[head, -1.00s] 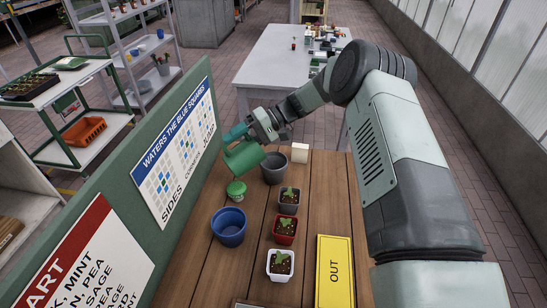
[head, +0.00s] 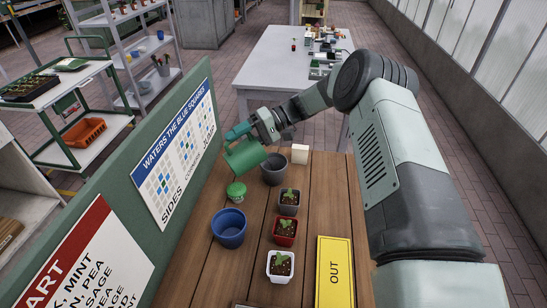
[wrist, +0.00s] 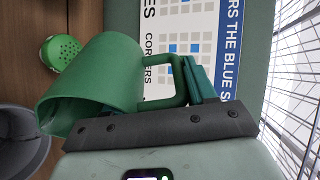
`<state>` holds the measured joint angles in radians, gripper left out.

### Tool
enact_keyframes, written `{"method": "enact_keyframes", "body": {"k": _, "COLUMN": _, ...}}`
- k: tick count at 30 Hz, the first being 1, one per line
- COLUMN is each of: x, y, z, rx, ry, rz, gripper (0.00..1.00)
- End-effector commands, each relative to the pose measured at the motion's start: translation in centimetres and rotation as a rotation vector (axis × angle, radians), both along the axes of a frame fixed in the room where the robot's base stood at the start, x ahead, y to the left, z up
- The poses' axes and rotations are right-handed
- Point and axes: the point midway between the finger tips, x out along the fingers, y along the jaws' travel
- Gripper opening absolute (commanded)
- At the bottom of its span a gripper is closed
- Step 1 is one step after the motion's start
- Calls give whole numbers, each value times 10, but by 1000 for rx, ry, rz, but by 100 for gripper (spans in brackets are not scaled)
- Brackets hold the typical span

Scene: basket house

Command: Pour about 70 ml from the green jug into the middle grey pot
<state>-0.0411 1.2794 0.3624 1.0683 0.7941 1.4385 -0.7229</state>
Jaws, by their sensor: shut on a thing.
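The green jug (head: 246,158) is in the air, tilted, beside and above the large dark grey pot (head: 275,171), which holds no plant. My gripper (head: 238,132) is shut on the jug's handle, which shows in the wrist view (wrist: 176,82). The jug's inside is hidden and I see no stream. In the wrist view the jug's open end is near the grey pot's rim (wrist: 38,151). A smaller grey pot with a seedling (head: 288,203) heads a row, with a red pot (head: 284,232) in the middle and a white pot (head: 280,268) nearest.
A green perforated-top object (head: 237,192) and a blue pot (head: 229,228) stand left of the row. A white block (head: 300,153) is at the far end. A yellow OUT mat (head: 335,272) lies right. A green sign board (head: 180,150) edges the table's left.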

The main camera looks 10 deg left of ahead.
Motion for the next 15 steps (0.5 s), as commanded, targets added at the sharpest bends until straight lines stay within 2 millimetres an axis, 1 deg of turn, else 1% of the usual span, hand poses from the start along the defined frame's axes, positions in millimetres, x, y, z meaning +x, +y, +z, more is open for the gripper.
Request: {"method": "enact_keyframes", "body": {"k": 15, "x": 5, "y": -7, "z": 3, "rx": 32, "ry": 26, "rz": 1, "gripper": 4}}
